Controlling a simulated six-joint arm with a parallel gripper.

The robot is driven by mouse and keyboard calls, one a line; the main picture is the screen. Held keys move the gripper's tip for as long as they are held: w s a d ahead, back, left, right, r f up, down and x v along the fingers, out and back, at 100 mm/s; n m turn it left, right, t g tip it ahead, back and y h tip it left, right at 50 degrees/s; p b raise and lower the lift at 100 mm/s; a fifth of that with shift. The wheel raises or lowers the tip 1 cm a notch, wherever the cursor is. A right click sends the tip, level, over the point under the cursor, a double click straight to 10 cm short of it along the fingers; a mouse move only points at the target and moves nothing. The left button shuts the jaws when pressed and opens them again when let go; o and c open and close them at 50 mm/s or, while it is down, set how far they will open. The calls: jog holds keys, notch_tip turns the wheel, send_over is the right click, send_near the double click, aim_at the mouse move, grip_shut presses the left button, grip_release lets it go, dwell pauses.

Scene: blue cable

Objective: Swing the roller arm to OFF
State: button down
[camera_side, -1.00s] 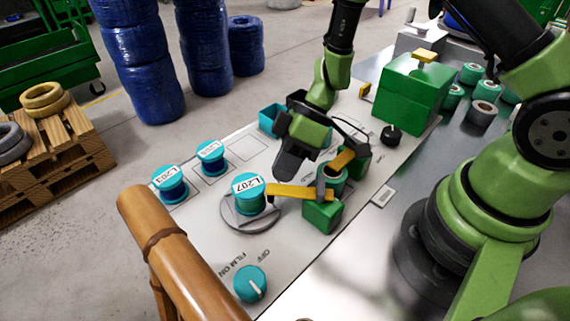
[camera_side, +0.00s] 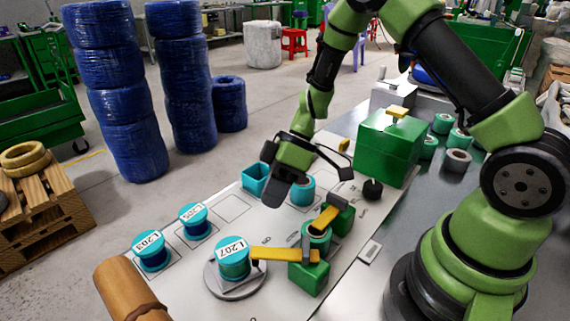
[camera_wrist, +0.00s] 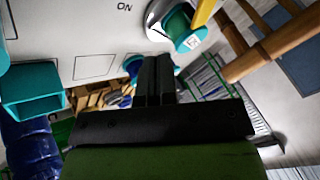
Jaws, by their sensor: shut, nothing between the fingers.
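The yellow roller arm (camera_side: 285,254) reaches left from a green block (camera_side: 309,276) to the teal spool labelled L207 (camera_side: 233,262), its end at or against the spool; contact is unclear. The spool stands on a round grey plate (camera_side: 250,286). A second yellow bar (camera_side: 325,217) sits behind on another green block. My gripper (camera_side: 272,200) is shut and empty, above the panel behind the L207 spool and clear of the roller arm. The wrist view shows the closed black fingers (camera_wrist: 155,60), part of a yellow bar (camera_wrist: 205,12) and an ON label (camera_wrist: 125,7).
Teal spools (camera_side: 152,251) (camera_side: 195,222) stand on the panel at left. A teal open box (camera_side: 255,179) and another teal spool (camera_side: 302,191) are near my gripper. A green box (camera_side: 388,147) and a black knob (camera_side: 372,189) are at right.

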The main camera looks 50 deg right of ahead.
aim_at(285, 258)
jog(key=v, duration=0.6)
jog(key=shift+w, duration=0.15)
jog(key=shift+s+d, duration=0.4)
jog(key=shift+d, duration=0.25)
jog(key=x, duration=1)
jog(key=s+a, duration=0.2)
jog(key=shift+a, duration=0.3)
jog(key=shift+s+a, duration=0.2)
jog(key=shift+a, duration=0.15)
